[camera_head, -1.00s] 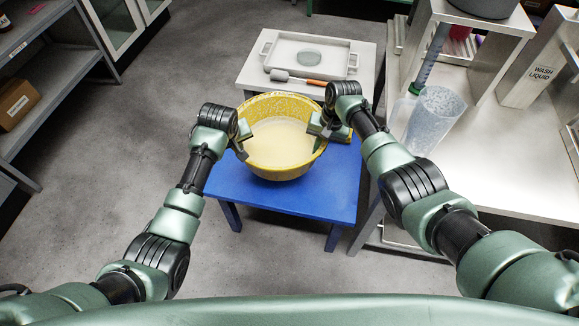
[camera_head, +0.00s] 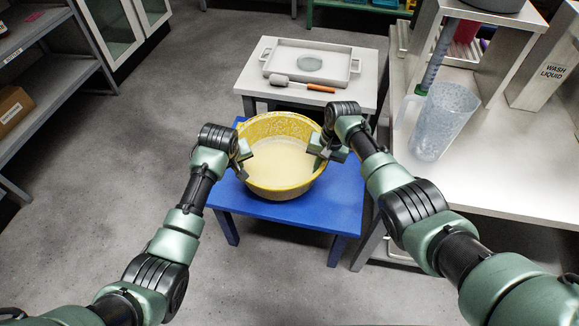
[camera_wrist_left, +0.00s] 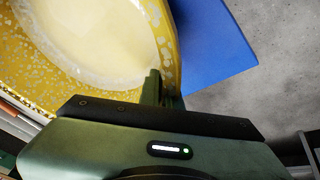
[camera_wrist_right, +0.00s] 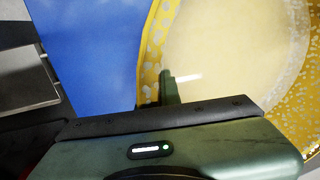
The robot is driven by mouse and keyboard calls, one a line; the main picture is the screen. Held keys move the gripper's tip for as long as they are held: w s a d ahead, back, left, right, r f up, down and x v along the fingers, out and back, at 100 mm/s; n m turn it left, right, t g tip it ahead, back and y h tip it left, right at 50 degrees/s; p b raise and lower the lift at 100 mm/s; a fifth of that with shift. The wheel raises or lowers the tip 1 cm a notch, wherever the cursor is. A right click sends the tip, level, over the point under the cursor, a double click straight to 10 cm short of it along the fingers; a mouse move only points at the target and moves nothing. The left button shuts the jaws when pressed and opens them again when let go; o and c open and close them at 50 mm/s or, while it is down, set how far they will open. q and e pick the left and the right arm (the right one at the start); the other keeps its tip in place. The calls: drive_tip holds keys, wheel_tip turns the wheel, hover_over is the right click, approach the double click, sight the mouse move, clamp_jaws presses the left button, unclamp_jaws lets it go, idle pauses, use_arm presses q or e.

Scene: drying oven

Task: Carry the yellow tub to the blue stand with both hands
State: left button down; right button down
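The yellow tub (camera_head: 252,180), speckled white and full of a pale cream liquid, is over the middle of the blue stand (camera_head: 320,215). I cannot tell whether its base touches the stand top. My left gripper (camera_head: 243,165) is at the tub's left rim; in the left wrist view (camera_wrist_left: 160,92) its fingers straddle the wall and look shut on it. My right gripper (camera_head: 322,150) is at the right rim; in the right wrist view (camera_wrist_right: 162,90) its fingers also pinch the wall. The tub looks level.
Behind the stand, a pale table (camera_head: 252,78) holds a grey tray (camera_head: 345,72) and an orange-handled tool (camera_head: 318,88). At right, a counter (camera_head: 500,170) carries a clear jug (camera_head: 445,125) near the stand. A shelf (camera_head: 60,90) stands at left. The floor in front is clear.

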use_arm(q)
drive_tip(key=shift+f, duration=0.1)
use_arm(e)
drive_tip(key=shift+w, duration=0.15)
